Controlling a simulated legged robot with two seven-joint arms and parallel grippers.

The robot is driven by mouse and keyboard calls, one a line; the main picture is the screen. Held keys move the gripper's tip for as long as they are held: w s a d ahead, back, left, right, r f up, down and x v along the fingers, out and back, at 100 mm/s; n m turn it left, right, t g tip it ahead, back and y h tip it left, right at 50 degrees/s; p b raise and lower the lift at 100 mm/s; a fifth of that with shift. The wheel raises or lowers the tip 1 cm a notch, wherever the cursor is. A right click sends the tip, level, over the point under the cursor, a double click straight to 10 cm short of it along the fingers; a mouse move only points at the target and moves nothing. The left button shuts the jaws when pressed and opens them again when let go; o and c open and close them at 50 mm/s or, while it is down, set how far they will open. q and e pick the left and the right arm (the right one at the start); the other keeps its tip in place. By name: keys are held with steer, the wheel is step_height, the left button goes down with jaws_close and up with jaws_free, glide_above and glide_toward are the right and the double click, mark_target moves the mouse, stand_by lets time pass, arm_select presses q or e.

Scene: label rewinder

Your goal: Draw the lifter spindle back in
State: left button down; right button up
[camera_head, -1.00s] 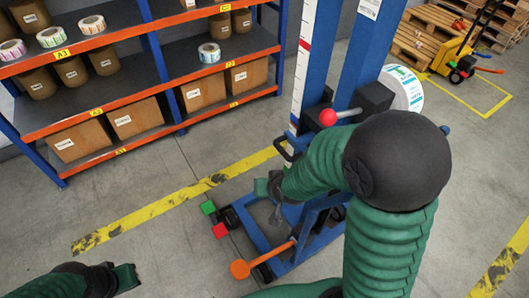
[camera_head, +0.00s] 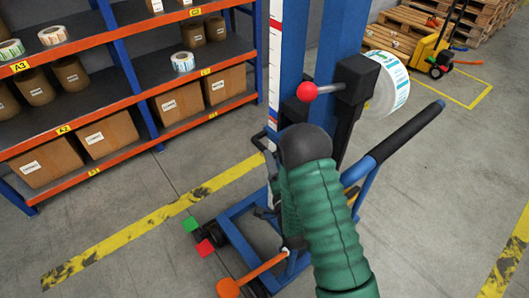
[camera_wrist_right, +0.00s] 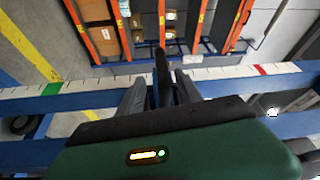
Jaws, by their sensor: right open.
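The lifter has a blue mast (camera_head: 340,40) with a black carriage block (camera_head: 356,78) on it. A lever with a red ball knob (camera_head: 307,91) points left from the block. A white label roll (camera_head: 387,82) sits at the block's right side; the spindle itself is hidden. My right gripper (camera_head: 264,205) is low beside the mast, partly hidden by my green arm. In the right wrist view my right gripper (camera_wrist_right: 160,92) is open, with a dark bar (camera_wrist_right: 161,68) between its fingers. I cannot tell whether they touch it. My left gripper is out of view.
The lifter's push handle (camera_head: 405,132) rises at the right. An orange knob (camera_head: 228,288), a red pad (camera_head: 205,247) and a green pad (camera_head: 190,224) are low at its base. A shelf rack (camera_head: 110,115) stands left. A yellow pallet truck (camera_head: 432,50) is back right.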

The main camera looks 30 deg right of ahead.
mark_target(263, 149)
steer(key=x, duration=0.5)
steer(key=shift+w+a+r, duration=0.15)
steer(key=shift+w+a, duration=0.1)
steer(key=shift+w, duration=0.15)
steer(key=shift+w+d, duration=0.15)
steer(key=shift+d, duration=0.05)
steer(key=c, duration=0.9)
steer(key=shift+a, duration=0.1)
steer(key=shift+a+f, duration=0.1)
steer(key=shift+f, duration=0.1)
